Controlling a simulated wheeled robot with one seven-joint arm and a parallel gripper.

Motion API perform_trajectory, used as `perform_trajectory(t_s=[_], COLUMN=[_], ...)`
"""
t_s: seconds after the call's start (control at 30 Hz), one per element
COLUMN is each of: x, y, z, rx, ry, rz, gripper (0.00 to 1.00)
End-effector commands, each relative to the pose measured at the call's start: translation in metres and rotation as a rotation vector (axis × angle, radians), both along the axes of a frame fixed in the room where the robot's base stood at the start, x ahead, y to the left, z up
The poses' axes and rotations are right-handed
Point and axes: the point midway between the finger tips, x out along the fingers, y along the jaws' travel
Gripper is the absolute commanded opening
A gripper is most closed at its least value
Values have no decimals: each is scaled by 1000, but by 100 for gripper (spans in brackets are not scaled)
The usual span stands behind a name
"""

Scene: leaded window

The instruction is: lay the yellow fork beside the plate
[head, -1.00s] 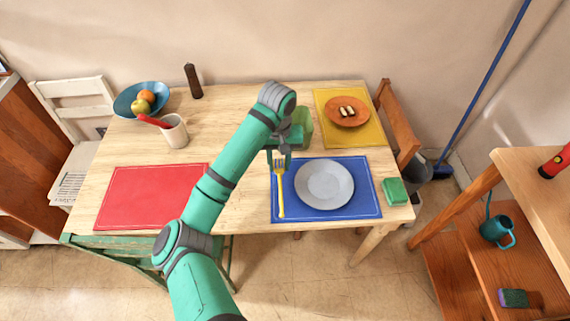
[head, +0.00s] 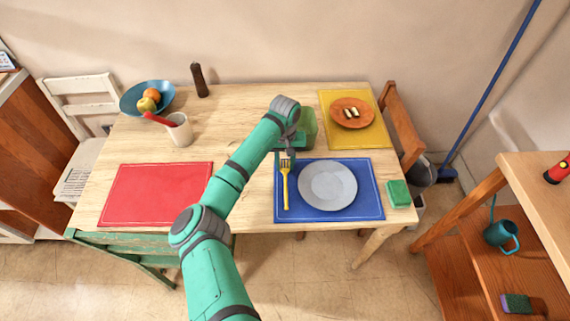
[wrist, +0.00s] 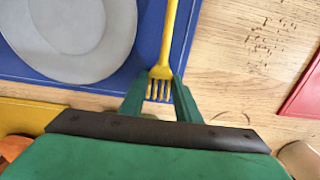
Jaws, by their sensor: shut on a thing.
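The yellow fork (head: 286,186) is at the left part of the blue placemat (head: 359,205), to the left of the grey plate (head: 328,187), with a narrow gap between them. Its handle points to the front edge of the table and its tines to the back. My gripper (head: 285,155) is shut on the fork at its tine end. The wrist view shows the fork (wrist: 164,65) with its tines between the two green fingers (wrist: 158,98). The plate (wrist: 75,35) lies apart from it. I cannot tell whether the fork touches the mat.
A red placemat (head: 155,195) lies at left. A cup (head: 180,131) with a red utensil and a fruit bowl (head: 133,98) stand behind it. A green sponge (head: 398,193) lies right of the blue mat. An orange plate (head: 352,112) sits on a yellow mat (head: 375,133).

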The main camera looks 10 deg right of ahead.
Motion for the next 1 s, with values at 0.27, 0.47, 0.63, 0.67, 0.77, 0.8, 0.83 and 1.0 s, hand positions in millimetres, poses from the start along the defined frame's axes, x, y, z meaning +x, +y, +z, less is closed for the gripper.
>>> perform_trajectory(t_s=[0.27, 0.47, 0.63, 0.67, 0.77, 0.8, 0.83, 1.0], x=[0, -1, -1, -1, -1, 0, 0, 0], y=[-1, -2, -3, -3, -3, -3, -2, -3], z=[-3, -6, -6, -6, -6, -6, -5, 9], rx=[0, -1, 0, 0, 0, 0, 0, -1], ry=[0, 0, 0, 0, 0, 0, -1, -2], rz=[-1, -3, -3, -3, -4, -4, -4, -4], gripper=[9, 37, 48, 48, 48, 48, 48, 48])
